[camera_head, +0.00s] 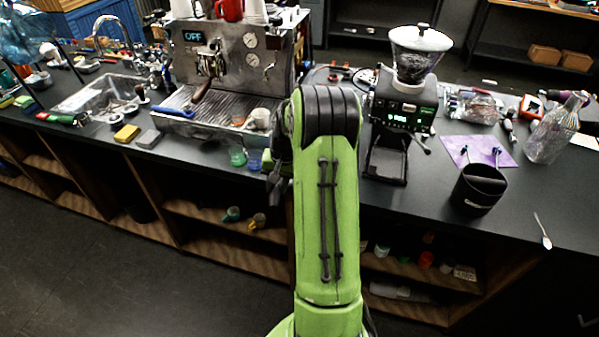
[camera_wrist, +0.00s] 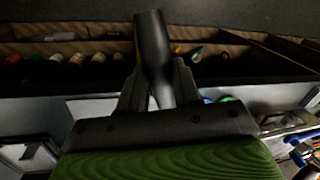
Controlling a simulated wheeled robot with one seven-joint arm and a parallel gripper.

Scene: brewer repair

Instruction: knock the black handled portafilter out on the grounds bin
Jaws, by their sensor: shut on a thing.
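My gripper (camera_wrist: 158,78) is shut on the black handle of the portafilter (camera_wrist: 151,42) in the wrist view. The handle sticks out beyond the fingers, and a greyer part shows between them. The basket end is hidden, so I cannot tell what is in it. In the head view my green arm hides most of the gripper, with dark parts showing at its left edge. The grounds bin (camera_head: 476,202), a black tub with a bar across its top, stands on the counter at the right, well apart from my gripper.
The coffee grinder (camera_head: 388,130) stands between my arm and the bin.

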